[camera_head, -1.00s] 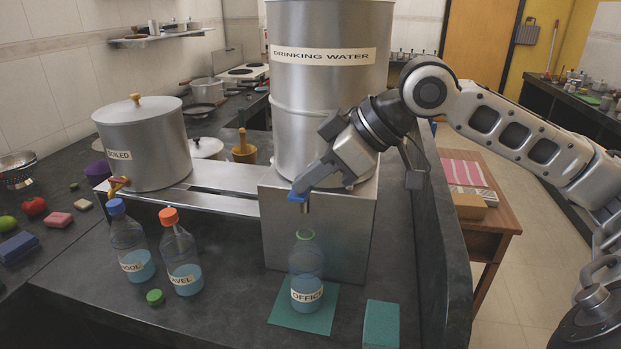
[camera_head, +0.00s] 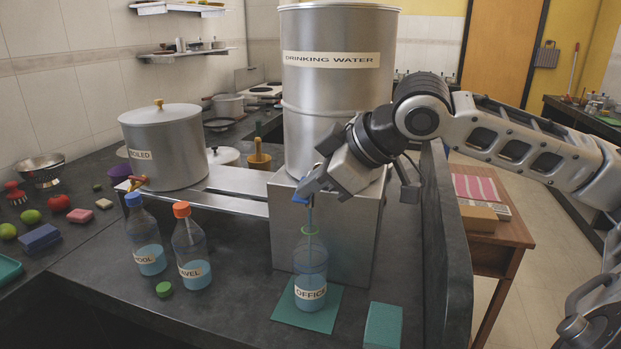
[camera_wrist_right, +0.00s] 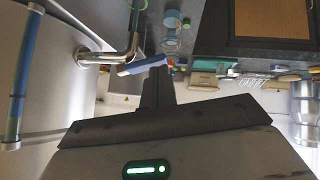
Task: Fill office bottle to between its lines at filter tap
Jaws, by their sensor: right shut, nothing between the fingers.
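The clear bottle labelled OFFICE (camera_head: 311,268) stands upright and uncapped on a green mat (camera_head: 292,318), below the filter tap. A thin blue stream of water (camera_head: 309,217) falls from the tap into its green-ringed neck. Blue water is in the bottle; its fill lines are too small to read. The tap's blue lever (camera_head: 299,199) also shows in the wrist view (camera_wrist_right: 143,65), beside the metal spout (camera_wrist_right: 127,48). My right gripper (camera_head: 306,188) is shut and empty, its fingertips touching or very close to the lever.
The steel DRINKING WATER canister (camera_head: 340,110) stands behind the tap. Two filled bottles with blue (camera_head: 146,240) and orange (camera_head: 190,250) caps stand to the left, near a loose green cap (camera_head: 164,289). A green block (camera_head: 383,325) sits right of the mat.

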